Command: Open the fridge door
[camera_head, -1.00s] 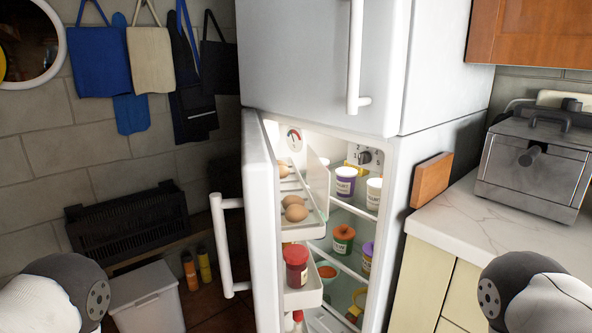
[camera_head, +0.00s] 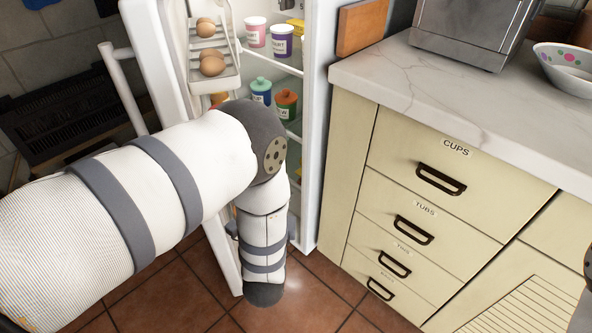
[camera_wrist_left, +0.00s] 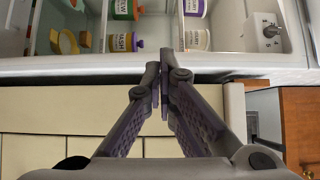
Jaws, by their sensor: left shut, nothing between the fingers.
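The fridge's lower door (camera_head: 172,75) stands partly open in the head view, swung to the left. Its white handle (camera_head: 124,85) is on the outer face. In the head view the left gripper is hidden behind the arm. In the left wrist view my left gripper (camera_wrist_left: 160,74) is shut and empty, with the fridge's lit shelves (camera_wrist_left: 160,45) beyond its tips. My right gripper is out of view.
Right of the fridge are cream drawers (camera_head: 440,185) under a marble counter (camera_head: 450,95), with a metal appliance (camera_head: 470,30) and a bowl (camera_head: 565,68) on it. A dark rack (camera_head: 70,130) stands left. Tiled floor (camera_head: 310,300) shows in front.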

